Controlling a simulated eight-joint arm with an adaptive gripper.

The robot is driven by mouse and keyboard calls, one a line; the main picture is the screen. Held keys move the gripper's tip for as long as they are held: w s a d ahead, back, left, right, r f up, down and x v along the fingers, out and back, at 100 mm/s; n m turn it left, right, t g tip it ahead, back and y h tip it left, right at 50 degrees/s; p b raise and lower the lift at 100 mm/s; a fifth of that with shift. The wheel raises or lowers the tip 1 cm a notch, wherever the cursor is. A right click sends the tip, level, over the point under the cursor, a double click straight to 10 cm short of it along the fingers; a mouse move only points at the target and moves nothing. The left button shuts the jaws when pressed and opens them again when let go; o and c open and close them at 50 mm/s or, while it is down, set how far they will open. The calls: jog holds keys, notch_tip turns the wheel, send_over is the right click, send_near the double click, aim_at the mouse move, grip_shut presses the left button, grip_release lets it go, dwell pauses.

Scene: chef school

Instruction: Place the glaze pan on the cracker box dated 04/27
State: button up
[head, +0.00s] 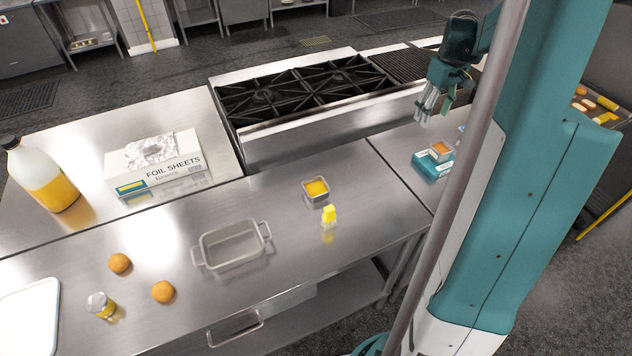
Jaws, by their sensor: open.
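A small square metal pan with yellow contents (316,191) stands on the steel counter, right of centre. A teal and white box (424,168) lies flat on the right counter section. My gripper (431,107) is open and empty, raised above and behind the teal box, with fingers pointing down.
A yellow object (329,217) stands close in front of the yellow-filled pan. An empty handled tray (233,246), round orange items (163,292), a jar (101,305), a foil sheets box (157,168) and a jug (40,177) occupy the left. A stove (307,91) lies behind.

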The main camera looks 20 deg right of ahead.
jog(key=s+a+r+t, duration=0.1)
jog(key=a+r, duration=0.2)
jog(key=a, duration=0.7)
jog(key=s+a+r+t, duration=0.1)
jog(key=a+r, duration=0.3)
jog(key=a, duration=0.6)
jog(key=s+a+r+t, duration=0.1)
jog(key=a+r, duration=0.2)
jog(key=a, duration=0.7)
jog(key=s+a+f+t, duration=0.1)
jog(key=s+a, duration=0.6)
jog(key=a, duration=0.4)
jog(key=s+a+f+t, duration=0.1)
jog(key=s+a+t, duration=0.1)
jog(key=s+a, duration=0.5)
jog(key=a, duration=0.4)
jog(key=shift+s+a+t+y, duration=0.25)
jog(key=shift+t+y, duration=0.05)
